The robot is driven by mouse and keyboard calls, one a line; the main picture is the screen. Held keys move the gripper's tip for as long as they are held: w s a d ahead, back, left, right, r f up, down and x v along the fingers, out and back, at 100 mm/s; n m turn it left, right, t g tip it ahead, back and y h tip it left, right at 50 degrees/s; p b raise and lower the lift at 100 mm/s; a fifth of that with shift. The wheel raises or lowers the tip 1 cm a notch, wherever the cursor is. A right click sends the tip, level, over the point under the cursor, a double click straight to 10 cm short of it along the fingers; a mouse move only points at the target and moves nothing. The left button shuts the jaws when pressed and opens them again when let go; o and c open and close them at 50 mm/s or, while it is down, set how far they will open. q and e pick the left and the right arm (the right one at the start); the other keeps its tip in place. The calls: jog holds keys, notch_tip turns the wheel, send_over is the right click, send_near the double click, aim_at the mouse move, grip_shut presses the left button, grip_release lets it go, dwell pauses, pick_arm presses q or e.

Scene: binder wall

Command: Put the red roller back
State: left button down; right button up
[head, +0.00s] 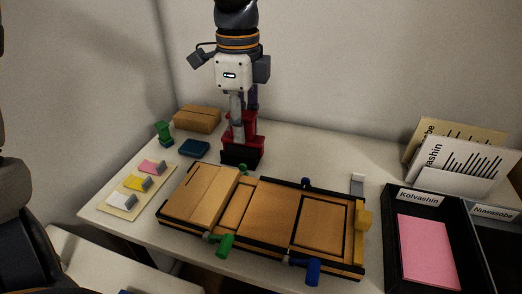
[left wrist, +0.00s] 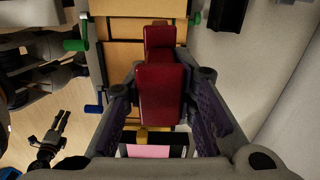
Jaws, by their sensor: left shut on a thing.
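The red roller (head: 243,135) is a dark red body with a black lower front, behind the wooden board in the head view. My left gripper (head: 240,115) comes down from above and is shut on its upper part. In the left wrist view the red roller (left wrist: 158,95) sits between the two fingers. I cannot tell whether its underside touches the table. My right gripper (left wrist: 61,116) shows small at the lower left of the left wrist view, its fingers apart and empty.
The wooden board (head: 270,215) has green handles (head: 224,246) and blue handles (head: 312,272). A cardboard box (head: 197,119), a dark blue block (head: 194,148) and a green stamp-like object (head: 163,132) stand left. A note pad tray (head: 110,203) lies left. Black trays (head: 393,260) stand right.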

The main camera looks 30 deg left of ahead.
pick_arm(q)
jog(key=shift+w+m, duration=0.15)
jog(key=shift+m, duration=0.15)
jog(key=shift+w+a+f+b, duration=0.45)
jog(key=shift+w+a+f, duration=1.15)
jog(key=shift+f, duration=0.55)
jog(key=shift+w+a+f+b, duration=0.45)
jog(key=shift+w+a+f, duration=1.15)
jog(key=shift+f, duration=0.5)
jog(key=shift+w+a+f+b, duration=0.45)
jog(key=shift+w+a+f, duration=1.15)
jog(key=shift+f, duration=0.55)
pick_arm(e)
jog(key=shift+g, duration=0.8)
jog(key=shift+s+f, duration=1.75)
jog(key=shift+s, duration=0.2)
pick_arm(q)
jog(key=shift+d, duration=0.15)
jog(key=shift+f, duration=0.2)
jog(key=c, duration=1.3)
grip_release()
jog(key=shift+r, duration=0.1)
